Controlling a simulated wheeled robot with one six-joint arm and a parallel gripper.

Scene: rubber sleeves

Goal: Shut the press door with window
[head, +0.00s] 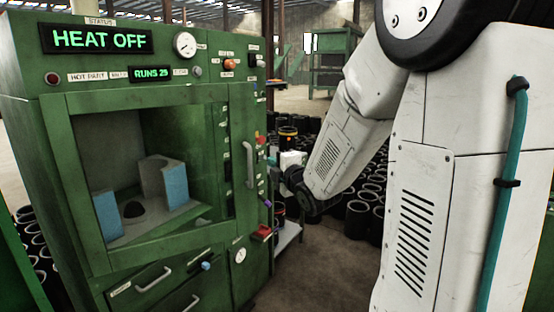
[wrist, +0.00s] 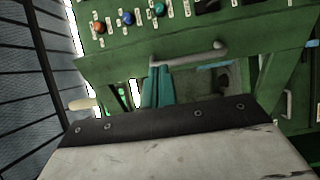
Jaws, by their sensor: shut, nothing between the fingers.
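The press door with window (head: 75,185) is a green frame on the front of the green press, with its pull handle (head: 249,165) on the right side. Through its window I see grey and blue blocks. I cannot tell from the head view how far the door stands from the press front. My gripper (head: 272,160) is just right of the handle side, partly hidden by my arm. In the wrist view my gripper's teal fingers (wrist: 156,88) are shut and empty, close below a grey bar handle (wrist: 190,53) on a green panel. Contact is unclear.
Buttons and knobs (wrist: 128,18) line the panel by the handle. Drawers (head: 155,282) sit below the door. The display (head: 97,39) reads HEAT OFF. Black rubber sleeves (head: 358,215) crowd the floor behind my arm. Bare floor (head: 320,255) lies right of the press.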

